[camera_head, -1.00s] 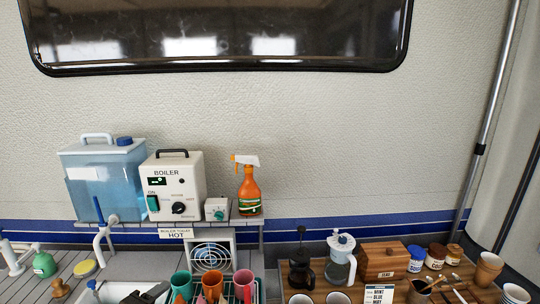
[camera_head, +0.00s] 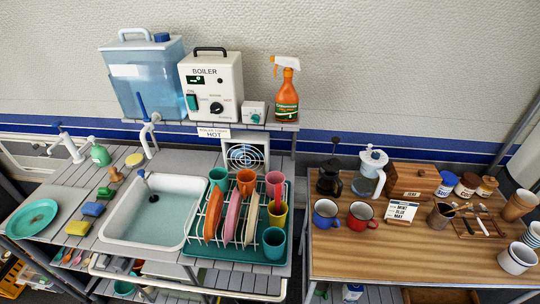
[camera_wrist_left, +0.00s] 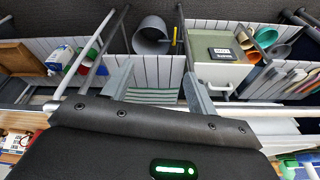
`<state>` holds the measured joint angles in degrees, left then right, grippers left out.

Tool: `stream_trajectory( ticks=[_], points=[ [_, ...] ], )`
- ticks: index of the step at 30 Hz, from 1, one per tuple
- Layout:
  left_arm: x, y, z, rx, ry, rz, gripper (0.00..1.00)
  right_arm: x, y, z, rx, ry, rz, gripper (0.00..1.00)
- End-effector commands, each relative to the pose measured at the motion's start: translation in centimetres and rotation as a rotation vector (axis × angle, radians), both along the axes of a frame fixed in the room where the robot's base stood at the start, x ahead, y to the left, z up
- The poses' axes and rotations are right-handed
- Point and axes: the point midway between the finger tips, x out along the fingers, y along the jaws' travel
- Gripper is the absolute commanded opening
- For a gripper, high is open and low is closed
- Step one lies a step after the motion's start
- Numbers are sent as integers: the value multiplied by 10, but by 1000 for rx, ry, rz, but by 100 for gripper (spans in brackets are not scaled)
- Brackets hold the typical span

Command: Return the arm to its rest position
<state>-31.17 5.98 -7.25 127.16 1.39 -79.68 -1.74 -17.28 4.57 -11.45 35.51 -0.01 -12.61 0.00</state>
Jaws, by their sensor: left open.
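My left gripper (camera_wrist_left: 158,80) shows in the left wrist view, its two grey fingers wide apart. Nothing is held between them; a green-and-white striped cloth (camera_wrist_left: 152,96) lies beyond the gap, apart from the fingers as far as I can tell. Neither gripper shows in the head view. My right gripper is in no view.
The head view shows the sink (camera_head: 153,222), a dish rack (camera_head: 240,215) with cups and plates, and a wooden counter (camera_head: 345,258) with mugs. The boiler (camera_head: 213,85) and spray bottle (camera_head: 285,92) stand behind. A grey bucket (camera_wrist_left: 151,38) shows in the wrist view.

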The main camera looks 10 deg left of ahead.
Motion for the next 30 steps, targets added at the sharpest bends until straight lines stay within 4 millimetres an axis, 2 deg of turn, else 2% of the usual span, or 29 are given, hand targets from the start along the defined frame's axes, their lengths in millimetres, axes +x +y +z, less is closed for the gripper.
stream_trajectory(
  ticks=[1,5,8,12,15,18,21,24,27,30],
  points=[
    [1,-1,-24,0,13,0,58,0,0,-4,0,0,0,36],
    [0,-2,-85,1,36,-6,58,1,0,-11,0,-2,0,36],
    [-9,-1,-145,3,59,-11,58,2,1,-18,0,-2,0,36],
    [-39,3,-237,8,96,-19,58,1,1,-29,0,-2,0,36],
    [-71,8,-293,12,121,-25,58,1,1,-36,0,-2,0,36],
    [-107,14,-336,14,144,-31,58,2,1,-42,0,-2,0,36],
    [-140,21,-365,18,161,-35,58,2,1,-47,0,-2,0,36],
    [-166,26,-381,20,175,-39,58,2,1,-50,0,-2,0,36],
    [-182,30,-390,22,181,-42,58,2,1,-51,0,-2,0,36],
    [-189,30,-392,22,184,-43,58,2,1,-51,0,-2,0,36]
  ],
)
